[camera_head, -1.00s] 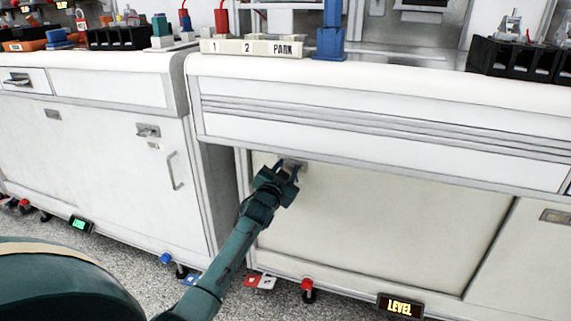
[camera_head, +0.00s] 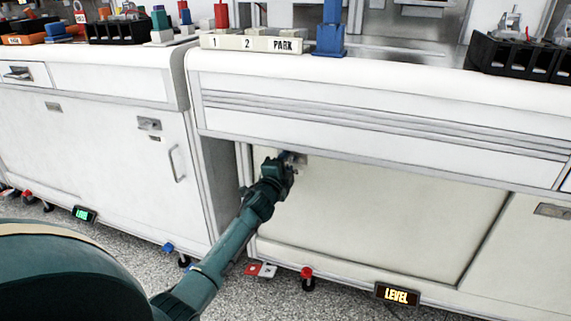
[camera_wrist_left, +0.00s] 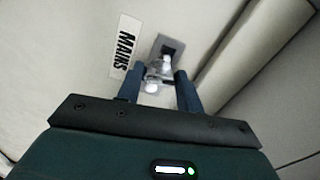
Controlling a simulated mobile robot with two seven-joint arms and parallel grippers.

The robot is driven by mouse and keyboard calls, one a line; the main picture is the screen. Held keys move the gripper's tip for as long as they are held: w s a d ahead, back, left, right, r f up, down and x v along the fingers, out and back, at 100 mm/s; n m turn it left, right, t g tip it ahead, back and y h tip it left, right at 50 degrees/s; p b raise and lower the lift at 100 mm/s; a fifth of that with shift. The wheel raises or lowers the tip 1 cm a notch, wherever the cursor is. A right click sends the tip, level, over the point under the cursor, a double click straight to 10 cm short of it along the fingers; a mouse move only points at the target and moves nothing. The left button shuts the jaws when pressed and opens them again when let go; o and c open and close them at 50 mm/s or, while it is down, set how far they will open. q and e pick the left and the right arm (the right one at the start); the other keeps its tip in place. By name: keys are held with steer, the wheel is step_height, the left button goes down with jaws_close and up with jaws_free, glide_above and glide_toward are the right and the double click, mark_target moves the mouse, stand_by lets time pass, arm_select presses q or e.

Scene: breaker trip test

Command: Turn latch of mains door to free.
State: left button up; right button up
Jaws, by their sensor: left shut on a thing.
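The mains door (camera_head: 390,210) is a cream panel under the right-hand bench, and its MAINS label (camera_wrist_left: 125,46) shows in the left wrist view. The latch (camera_wrist_left: 153,82) is a small pale metal knob on a grey plate (camera_wrist_left: 172,48), beside the label. In the head view the plate (camera_head: 299,158) shows at the door's upper left, partly behind my gripper. My left gripper (camera_head: 289,160) is at the latch. In the left wrist view its two fingers (camera_wrist_left: 158,88) stand on either side of the knob, shut on it. My right gripper is in neither view.
A cabinet door (camera_head: 100,165) with a bar handle stands at the left, across a narrow gap. The bench edge (camera_head: 380,135) overhangs the mains door. A LEVEL display (camera_head: 397,294) and a red-topped foot (camera_head: 307,278) sit low by the speckled floor.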

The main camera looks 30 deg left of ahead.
arm_select(q)
steer(key=shift+m, duration=0.9)
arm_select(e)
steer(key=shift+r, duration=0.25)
arm_select(q)
steer(key=o, duration=1)
steer(key=shift+s+d, duration=0.15)
steer(key=shift+s, duration=0.4)
steer(key=p+v, duration=0.3)
steer(key=v, duration=0.9)
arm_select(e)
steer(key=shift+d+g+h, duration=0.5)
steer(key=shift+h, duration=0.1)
